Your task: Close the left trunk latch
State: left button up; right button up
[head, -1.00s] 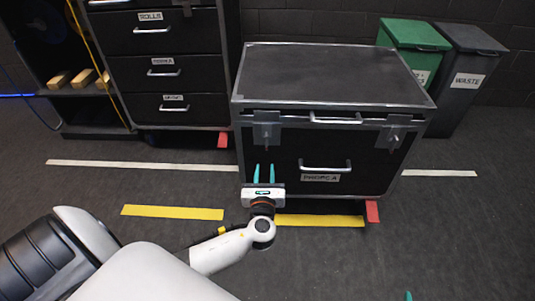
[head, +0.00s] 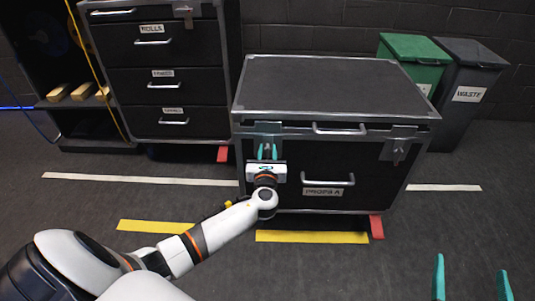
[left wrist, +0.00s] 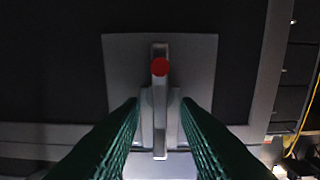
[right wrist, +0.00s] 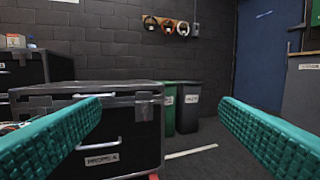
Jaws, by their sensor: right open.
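The left trunk latch shows as a grey plate (head: 262,128) on the upper left front of the black trunk (head: 337,176), partly hidden by my left gripper (head: 267,151). In the left wrist view, the latch plate (left wrist: 203,70) carries a narrow silver lever (left wrist: 159,110) with a red dot. My left gripper (left wrist: 159,104) is open, with one teal finger on each side of the lever; I cannot tell if they touch it. My right gripper (head: 471,266) is open and empty, well right of the trunk; it also shows in the right wrist view (right wrist: 160,104).
The trunk's right latch (head: 397,147), top handle (head: 339,129) and front handle (head: 325,178) are near. A drawer cabinet (head: 190,92) stands at left, green (head: 412,48) and grey bins (head: 470,68) behind right. Floor before the trunk is clear.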

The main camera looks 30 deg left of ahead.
pick_arm(q)
jog(key=shift+c, duration=0.3)
grip_shut()
